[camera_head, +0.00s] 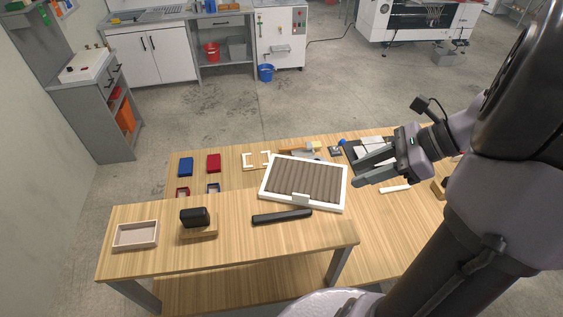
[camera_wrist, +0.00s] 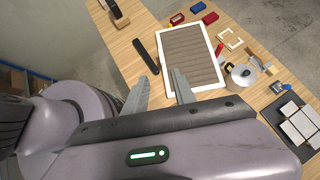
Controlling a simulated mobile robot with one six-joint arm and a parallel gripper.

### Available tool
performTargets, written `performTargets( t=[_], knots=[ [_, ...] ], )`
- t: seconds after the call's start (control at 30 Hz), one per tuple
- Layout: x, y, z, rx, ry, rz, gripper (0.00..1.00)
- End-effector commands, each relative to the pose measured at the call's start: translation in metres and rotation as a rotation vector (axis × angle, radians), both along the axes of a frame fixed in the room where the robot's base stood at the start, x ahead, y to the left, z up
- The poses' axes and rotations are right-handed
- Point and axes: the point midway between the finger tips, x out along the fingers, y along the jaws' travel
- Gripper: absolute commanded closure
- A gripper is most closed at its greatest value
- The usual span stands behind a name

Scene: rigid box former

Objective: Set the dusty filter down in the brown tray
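The filter (camera_head: 303,182) is a flat panel with a white frame, grey-brown pleats and a small white tab on its near edge. It lies on the wooden table; it also shows in the wrist view (camera_wrist: 193,56). My gripper (camera_head: 358,173) is just right of the filter in the head view, fingers apart and empty. In the wrist view the open fingers (camera_wrist: 160,76) point towards the filter's near end, with bare wood between them. I cannot tell their height above it. A shallow tan tray (camera_head: 135,246) stands at the front left; I see no clearly brown one.
A black bar (camera_head: 282,216) lies in front of the filter. A black block on a wooden base (camera_head: 199,233) stands right of the tray. Blue (camera_head: 186,167) and red (camera_head: 214,163) blocks lie behind. A lidded metal pot (camera_wrist: 240,76) stands near the filter.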

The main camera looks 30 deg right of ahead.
Motion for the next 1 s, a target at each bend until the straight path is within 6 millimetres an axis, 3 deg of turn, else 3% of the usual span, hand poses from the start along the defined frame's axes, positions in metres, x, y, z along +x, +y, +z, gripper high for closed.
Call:
performTargets(
  t=[0.3, 0.47, 0.63, 0.77, 0.97, 1.0],
  knots=[
    [0.039, 0.052, -0.065, 0.001, 0.003, 0.006, 0.68],
    [0.049, 0.062, -0.079, -0.002, 0.001, 0.005, 0.68],
    [0.064, 0.077, -0.105, 0.001, 0.003, 0.006, 0.68],
    [0.071, 0.087, -0.116, -0.002, 0.002, 0.006, 0.68],
    [0.072, 0.088, -0.117, -0.003, 0.001, 0.005, 0.68],
    [0.072, 0.088, -0.117, -0.003, 0.001, 0.004, 0.72]
  ],
)
